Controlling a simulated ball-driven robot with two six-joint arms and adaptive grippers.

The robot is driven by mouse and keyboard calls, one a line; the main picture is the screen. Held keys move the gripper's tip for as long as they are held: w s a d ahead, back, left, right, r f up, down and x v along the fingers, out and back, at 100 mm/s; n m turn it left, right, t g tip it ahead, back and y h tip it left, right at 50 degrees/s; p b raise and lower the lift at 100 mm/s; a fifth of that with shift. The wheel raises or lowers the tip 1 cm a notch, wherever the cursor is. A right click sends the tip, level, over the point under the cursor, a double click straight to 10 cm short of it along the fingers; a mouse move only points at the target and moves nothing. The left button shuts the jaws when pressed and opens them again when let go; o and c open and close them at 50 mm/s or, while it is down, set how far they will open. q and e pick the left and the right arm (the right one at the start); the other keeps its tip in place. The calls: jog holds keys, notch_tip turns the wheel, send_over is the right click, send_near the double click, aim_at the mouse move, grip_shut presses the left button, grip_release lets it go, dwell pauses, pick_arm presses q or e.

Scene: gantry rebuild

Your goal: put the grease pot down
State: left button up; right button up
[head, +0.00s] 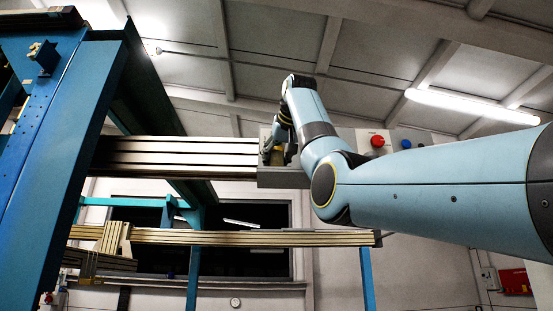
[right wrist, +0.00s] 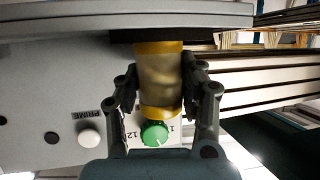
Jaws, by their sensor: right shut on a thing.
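The grease pot (right wrist: 160,82) is a translucent, yellowish-brown cylinder with yellow bands at both ends, seen in the right wrist view. My right gripper (right wrist: 159,68) has its two dark fingers shut on the pot's sides. In the head view the right gripper (head: 280,140) is at the end of the light blue arm, just above a grey block at the end of the upper beam. The pot is mostly hidden there. I cannot tell whether its base touches a surface. My left gripper is not in view.
The upper aluminium beam (head: 180,155) runs left to a blue gantry post (head: 62,130). A grey block (head: 283,178) sits at its right end. A panel with a red button (head: 377,141) is behind my arm. A green dial (right wrist: 155,134) and white knob (right wrist: 89,138) are near the gripper.

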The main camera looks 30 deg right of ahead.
aim_at(279, 153)
jog(key=shift+s+d, duration=0.1)
jog(key=shift+s, duration=0.1)
jog(key=shift+f+b, duration=0.35)
jog(key=o, duration=1.2)
jog(key=shift+w, duration=0.1)
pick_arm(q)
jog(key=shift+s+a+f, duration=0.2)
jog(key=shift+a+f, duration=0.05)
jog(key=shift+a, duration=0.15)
pick_arm(e)
jog(key=shift+o, duration=0.2)
jog(key=shift+r, duration=0.1)
jog(key=shift+r+p, duration=0.45)
jog(key=v, duration=0.1)
jog(key=b+v, duration=0.2)
jog(key=shift+f, duration=0.25)
pick_arm(q)
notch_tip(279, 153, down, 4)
jog(key=b, duration=0.3)
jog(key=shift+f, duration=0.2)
pick_arm(e)
jog(key=v, duration=0.9)
